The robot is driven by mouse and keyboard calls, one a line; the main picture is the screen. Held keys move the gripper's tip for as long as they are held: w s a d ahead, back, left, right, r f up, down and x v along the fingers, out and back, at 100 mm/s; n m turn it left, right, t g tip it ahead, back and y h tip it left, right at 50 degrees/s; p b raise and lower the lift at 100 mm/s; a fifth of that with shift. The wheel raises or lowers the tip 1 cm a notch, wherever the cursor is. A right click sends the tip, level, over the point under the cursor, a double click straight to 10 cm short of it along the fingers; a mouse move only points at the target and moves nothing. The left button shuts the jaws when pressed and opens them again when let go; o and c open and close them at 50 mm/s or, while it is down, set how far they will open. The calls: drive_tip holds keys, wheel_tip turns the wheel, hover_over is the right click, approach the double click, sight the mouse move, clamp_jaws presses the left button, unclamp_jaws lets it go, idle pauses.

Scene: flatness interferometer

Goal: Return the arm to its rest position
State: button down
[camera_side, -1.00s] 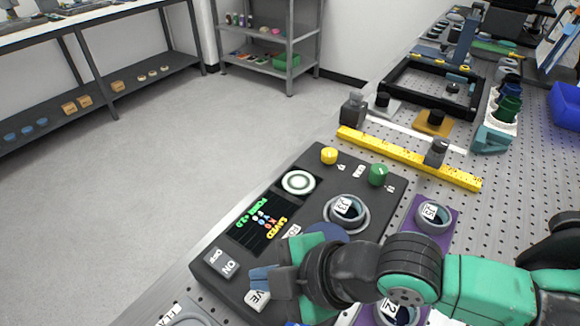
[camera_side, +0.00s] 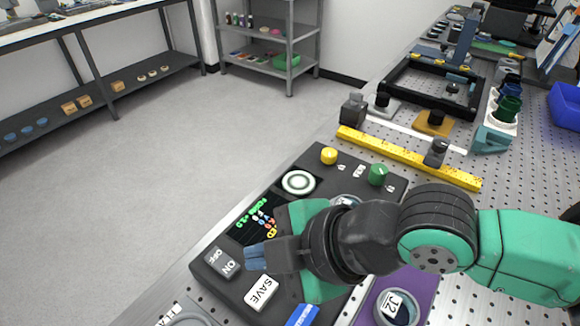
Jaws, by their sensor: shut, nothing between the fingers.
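My gripper (camera_side: 258,256) is dark with blue-grey fingertips and a green shell. It is shut and empty. It hovers over the front part of a dark control box (camera_side: 312,172) and hides part of it. The box carries a small display (camera_side: 252,222) with coloured text, a white ringed dial (camera_side: 299,182), a yellow knob (camera_side: 329,156) and a green knob (camera_side: 378,174). Whether the fingertips touch the box is unclear.
A yellow rail (camera_side: 408,157) lies behind the box on the perforated bench (camera_side: 530,190). A black frame (camera_side: 400,92) stands farther back, with a blue bin (camera_side: 567,106) at right. Open floor is at left.

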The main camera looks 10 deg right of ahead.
drive_tip(key=w+d+m, duration=0.2)
drive_tip(key=d, duration=0.1)
drive_tip(key=w+d+r+m+h, duration=0.1)
drive_tip(key=d, duration=0.1)
drive_tip(key=shift+w+d+t, duration=0.15)
drive_tip(key=shift+w+t, duration=0.1)
drive_tip(key=shift+t, duration=0.05)
drive_tip(key=d+m+t+h, duration=0.1)
drive_tip(key=d+m+h, duration=0.5)
drive_tip(key=d+m, duration=1.1)
drive_tip(key=d, duration=1)
drive_tip(key=shift+w+d+r+h, duration=0.15)
drive_tip(key=shift+d+r+h, duration=0.1)
drive_tip(key=shift+r+h, duration=0.1)
